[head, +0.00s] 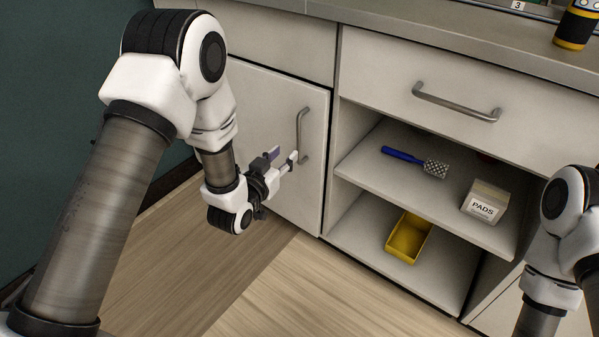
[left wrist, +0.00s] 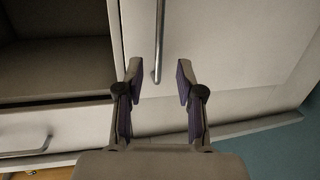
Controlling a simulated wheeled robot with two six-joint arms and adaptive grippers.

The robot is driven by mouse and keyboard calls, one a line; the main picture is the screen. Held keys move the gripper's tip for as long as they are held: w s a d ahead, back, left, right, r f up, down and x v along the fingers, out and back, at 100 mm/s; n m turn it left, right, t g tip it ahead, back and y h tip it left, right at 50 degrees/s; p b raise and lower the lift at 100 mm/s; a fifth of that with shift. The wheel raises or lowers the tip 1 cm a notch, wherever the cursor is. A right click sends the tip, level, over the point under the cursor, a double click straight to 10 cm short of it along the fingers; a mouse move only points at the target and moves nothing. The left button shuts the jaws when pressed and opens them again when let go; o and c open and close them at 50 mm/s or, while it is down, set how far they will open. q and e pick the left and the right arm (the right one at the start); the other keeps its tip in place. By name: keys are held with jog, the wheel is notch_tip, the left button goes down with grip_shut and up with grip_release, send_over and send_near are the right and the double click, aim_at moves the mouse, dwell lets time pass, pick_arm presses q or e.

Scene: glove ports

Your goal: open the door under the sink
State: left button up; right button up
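The cabinet door (head: 270,120) is the pale panel at the left of the cabinet front, and it looks shut. Its vertical metal bar handle (head: 302,135) is near the door's right edge. My left gripper (head: 285,158) is beside the handle's lower end in the head view. In the left wrist view the left gripper (left wrist: 158,72) is open, with the handle (left wrist: 159,40) showing between its two fingertips and no finger visibly touching it. The door (left wrist: 215,45) fills the space behind. No sink shows. My right arm shows at the right edge, but its gripper is out of view.
Right of the door, an open shelf (head: 365,161) holds a blue-handled brush (head: 405,156) and a PADS box (head: 485,203). A yellow tray (head: 408,238) lies below. A drawer handle (head: 455,103) juts out above. A yellow-black container (head: 576,25) stands on the counter (head: 440,38).

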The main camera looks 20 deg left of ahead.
aim_at(298, 133)
pick_arm(q)
jog(key=shift+t, duration=0.7)
jog(key=w+b, duration=0.1)
jog(key=w, duration=0.1)
jog(key=w+d+b, duration=0.1)
jog(key=w, duration=0.2)
jog(key=w+r+b, duration=0.1)
jog(key=w, duration=0.2)
jog(key=shift+w+d, duration=0.1)
jog(key=shift+d, duration=0.05)
jog(key=shift+w, duration=0.45)
jog(key=shift+r, duration=0.1)
pick_arm(e)
notch_tip(298, 133, down, 5)
pick_arm(q)
jog(key=shift+c, duration=0.3)
grip_shut()
